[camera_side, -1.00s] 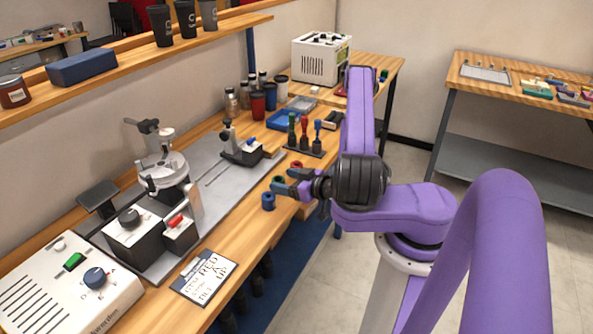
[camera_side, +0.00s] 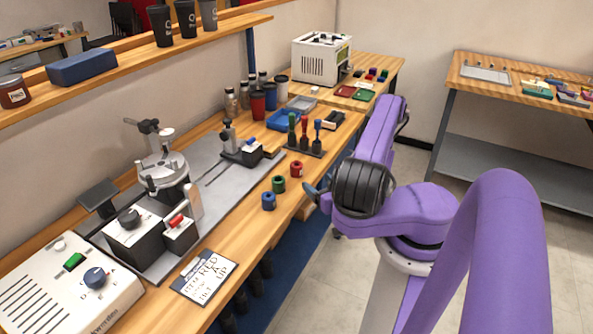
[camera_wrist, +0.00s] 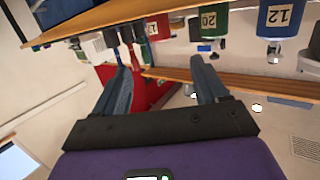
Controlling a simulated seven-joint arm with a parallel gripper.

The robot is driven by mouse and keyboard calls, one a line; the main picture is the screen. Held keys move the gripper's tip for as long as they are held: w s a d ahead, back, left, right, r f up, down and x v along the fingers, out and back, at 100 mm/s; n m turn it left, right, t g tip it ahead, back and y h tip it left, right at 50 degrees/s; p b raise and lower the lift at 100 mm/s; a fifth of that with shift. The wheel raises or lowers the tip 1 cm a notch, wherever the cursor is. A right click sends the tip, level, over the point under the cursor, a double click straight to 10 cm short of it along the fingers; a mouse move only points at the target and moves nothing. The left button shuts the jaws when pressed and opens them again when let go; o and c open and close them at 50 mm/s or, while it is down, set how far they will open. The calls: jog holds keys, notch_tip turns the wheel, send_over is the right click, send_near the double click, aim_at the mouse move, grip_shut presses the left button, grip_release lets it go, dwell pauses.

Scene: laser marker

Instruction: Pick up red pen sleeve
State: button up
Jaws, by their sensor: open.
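The red pen sleeve (camera_side: 296,168) stands upright on the wooden bench near its front edge, the farthest back in a row of three. The green sleeve (camera_side: 278,184) and the blue sleeve (camera_side: 268,200) stand nearer the camera. In the wrist view the red sleeve (camera_wrist: 157,26) is at the top, partly cut off, beyond the fingertips. My gripper (camera_wrist: 160,62) is open and empty there, its two fingers apart. In the side view my gripper (camera_side: 312,194) is just off the bench's front edge, to the right of the sleeves and apart from them, largely hidden by my wrist.
Behind the sleeves is a small rack of green, red and blue tools (camera_side: 304,140). A grey marking machine (camera_side: 163,175) stands on a metal plate to the left. A printed card (camera_side: 204,276) lies at the front. The bench around the sleeves is clear.

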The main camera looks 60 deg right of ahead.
aim_at(298, 166)
jog(key=x, duration=1.4)
jog(key=shift+w+d+r, duration=0.1)
jog(key=shift+w+d, duration=0.05)
jog(key=shift+w, duration=0.05)
jog(key=c, duration=1.1)
